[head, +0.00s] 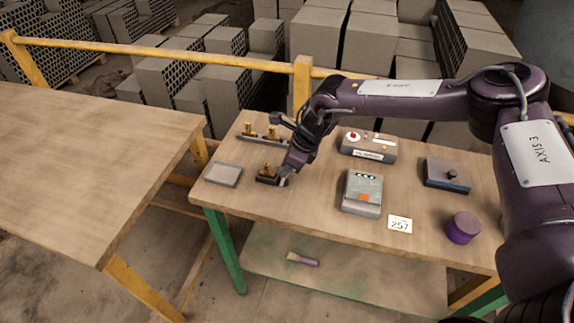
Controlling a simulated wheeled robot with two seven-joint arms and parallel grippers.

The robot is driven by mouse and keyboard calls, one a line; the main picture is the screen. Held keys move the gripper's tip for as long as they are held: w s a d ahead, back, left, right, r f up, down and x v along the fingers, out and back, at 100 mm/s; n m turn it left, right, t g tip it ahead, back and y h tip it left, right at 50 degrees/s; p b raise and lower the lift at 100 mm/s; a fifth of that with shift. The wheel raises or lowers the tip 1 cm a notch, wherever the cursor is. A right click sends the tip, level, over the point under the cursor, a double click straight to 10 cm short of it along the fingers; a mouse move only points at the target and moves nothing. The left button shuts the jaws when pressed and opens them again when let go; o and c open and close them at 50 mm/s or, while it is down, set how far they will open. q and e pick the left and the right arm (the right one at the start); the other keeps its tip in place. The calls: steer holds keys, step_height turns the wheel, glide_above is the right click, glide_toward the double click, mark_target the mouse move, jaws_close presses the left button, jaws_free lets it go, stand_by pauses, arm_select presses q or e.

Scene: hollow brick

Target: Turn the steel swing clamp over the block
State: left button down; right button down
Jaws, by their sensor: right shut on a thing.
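A small dark fixture (266,179) with brass-coloured parts on top stands near the front left of the workbench. A small pale steel piece (283,181), which looks like the swing clamp, shows at its right end. My right gripper (287,170) reaches down from the right over that end, with its fingers shut on the steel piece as far as I can see. The fingertips and the grip are small and partly hidden by the wrist. I cannot tell the clamp's exact angle over the block. My left gripper is not in view.
On the workbench (310,205) are a grey plate (223,174), a brass-fitted rail (262,139), a red-buttoned box (368,147), a grey device (361,193), a knobbed dark block (446,175), a "257" card (400,225) and a purple cylinder (463,228). A yellow railing (200,51) runs behind.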

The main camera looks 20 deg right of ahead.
steer(key=shift+m, duration=0.4)
steer(key=m+t+h, duration=0.1)
steer(key=m, duration=0.4)
steer(key=shift+s+a+m+t+h, duration=0.1)
steer(key=shift+a+m+t+h, duration=0.1)
steer(key=shift+m+t+h, duration=0.15)
steer(key=m, duration=0.1)
steer(key=m+h, duration=0.1)
steer(key=m, duration=0.1)
steer(key=shift+a+r+m+t+h+p, duration=0.15)
steer(key=shift+m+t+h+p, duration=0.1)
steer(key=shift+p, duration=0.15)
steer(key=m+h+p, duration=0.1)
steer(key=m, duration=0.2)
steer(key=shift+r+m, duration=0.1)
steer(key=shift+m, duration=0.2)
steer(key=m+h+p, duration=0.1)
steer(key=m+p, duration=0.1)
steer(key=m, duration=0.2)
steer(key=shift+a+h+p, duration=0.1)
steer(key=shift+h+p, duration=0.3)
steer(key=shift+m+g, duration=0.3)
steer(key=shift+g, duration=0.1)
steer(key=c, duration=1.6)
jaws_free()
steer(key=shift+f, duration=0.2)
